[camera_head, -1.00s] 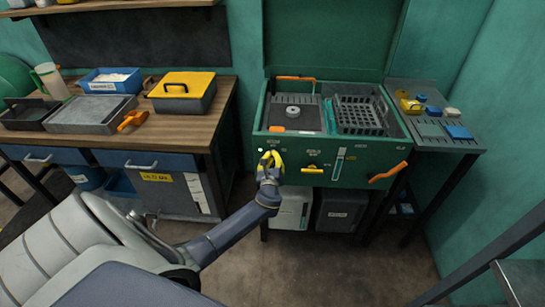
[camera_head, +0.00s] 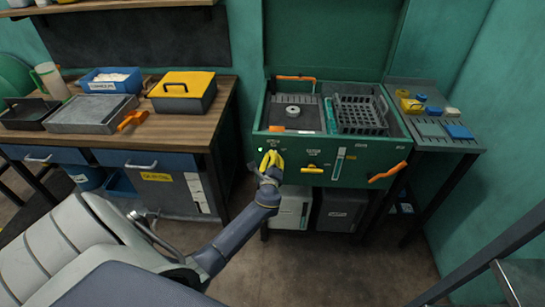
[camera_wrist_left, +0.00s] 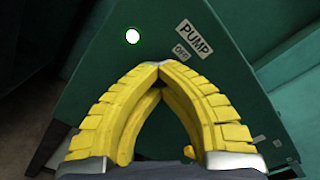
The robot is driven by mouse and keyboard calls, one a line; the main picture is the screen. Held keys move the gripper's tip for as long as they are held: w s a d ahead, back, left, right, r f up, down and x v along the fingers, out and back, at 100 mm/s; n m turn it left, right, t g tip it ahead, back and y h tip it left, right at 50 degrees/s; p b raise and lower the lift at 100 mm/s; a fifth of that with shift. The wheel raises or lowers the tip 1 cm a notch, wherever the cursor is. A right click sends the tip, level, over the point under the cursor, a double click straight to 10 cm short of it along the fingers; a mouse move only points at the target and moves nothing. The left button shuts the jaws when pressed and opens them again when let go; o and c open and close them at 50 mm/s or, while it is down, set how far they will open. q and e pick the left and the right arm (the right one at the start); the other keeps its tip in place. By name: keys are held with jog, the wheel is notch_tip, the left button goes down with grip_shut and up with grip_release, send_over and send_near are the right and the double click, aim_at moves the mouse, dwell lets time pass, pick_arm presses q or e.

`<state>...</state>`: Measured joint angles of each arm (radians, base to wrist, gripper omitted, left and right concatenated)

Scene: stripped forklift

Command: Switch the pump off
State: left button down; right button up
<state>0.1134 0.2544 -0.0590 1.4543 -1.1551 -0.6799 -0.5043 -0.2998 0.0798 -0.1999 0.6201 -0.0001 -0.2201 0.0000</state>
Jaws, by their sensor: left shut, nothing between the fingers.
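The pump's label (camera_wrist_left: 194,40) shows on the green front panel in the left wrist view, with a smaller label below it. A lit round lamp (camera_wrist_left: 132,36) glows white-green left of the label; it also shows as a small green dot in the head view (camera_head: 260,150). My left gripper (camera_head: 272,154) has yellow fingers shut with tips together, empty, in front of the panel's left part just below the label. In the left wrist view the fingertips (camera_wrist_left: 158,66) cover the area under the label, so the pump switch is hidden. My right gripper is not in view.
The green washing cabinet (camera_head: 375,152) has an open lid, a black basket (camera_head: 360,114) inside, a yellow handle (camera_head: 312,169) and an orange handle (camera_head: 387,171) on its front. A wooden workbench (camera_head: 150,130) stands left. A side shelf (camera_head: 450,138) holds small items.

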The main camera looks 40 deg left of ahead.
pick_arm(q)
jog(key=shift+a+r+n, duration=0.1)
jog(key=shift+a+n, duration=0.05)
jog(key=shift+n, duration=1.75)
jog(key=shift+a+n, duration=0.1)
jog(key=shift+n, duration=2.1)
jog(key=shift+s, duration=0.1)
jog(key=c, duration=1.2)
grip_release()
jog(key=shift+a, duration=0.15)
jog(key=o, duration=0.3)
jog(key=shift+d, duration=0.2)
jog(key=shift+d, duration=0.1)
